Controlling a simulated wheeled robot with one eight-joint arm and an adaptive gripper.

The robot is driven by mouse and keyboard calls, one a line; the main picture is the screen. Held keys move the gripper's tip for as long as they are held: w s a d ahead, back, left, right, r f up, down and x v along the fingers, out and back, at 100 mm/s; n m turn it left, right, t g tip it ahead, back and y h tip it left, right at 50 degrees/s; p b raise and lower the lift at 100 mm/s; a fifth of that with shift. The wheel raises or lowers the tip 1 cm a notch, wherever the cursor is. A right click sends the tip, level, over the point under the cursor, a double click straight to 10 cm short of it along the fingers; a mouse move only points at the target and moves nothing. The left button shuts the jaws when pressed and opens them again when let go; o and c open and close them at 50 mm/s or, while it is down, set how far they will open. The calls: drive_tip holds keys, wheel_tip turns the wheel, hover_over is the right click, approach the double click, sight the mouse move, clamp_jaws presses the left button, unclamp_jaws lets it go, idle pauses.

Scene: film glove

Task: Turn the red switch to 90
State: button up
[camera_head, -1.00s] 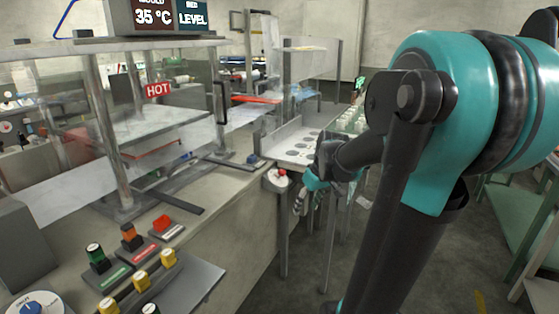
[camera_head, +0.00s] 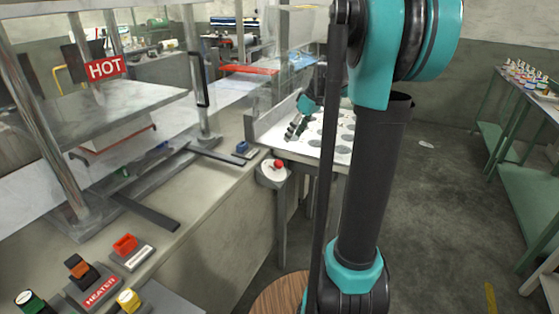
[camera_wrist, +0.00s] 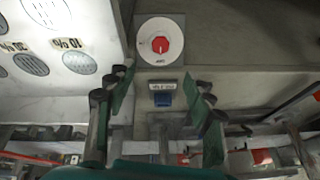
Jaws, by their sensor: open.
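A red knob (camera_head: 278,164) sits on a round white dial (camera_head: 267,175) at the corner of the counter in the head view. In the wrist view the red knob (camera_wrist: 160,44) is at the top centre, on the white dial (camera_wrist: 147,31); its scale is too small to read. My gripper (camera_head: 291,131) is beyond and slightly right of the dial in the head view, over a white panel. In the wrist view my gripper (camera_wrist: 163,84) has its two fingers apart with nothing held. The knob lies ahead of the fingertips, apart from them.
A blue block (camera_wrist: 163,99) shows between the fingers, beside a small label. The white panel (camera_head: 310,148) has grey discs. A red rocker switch (camera_head: 125,243) stands on the counter, near an orange one (camera_head: 77,265). A HOT sign (camera_head: 106,67) hangs on the press.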

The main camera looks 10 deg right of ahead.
sight(279, 162)
drive_tip(key=x, duration=1.4)
drive_tip(key=shift+f, duration=0.3)
drive_tip(key=c, duration=1.2)
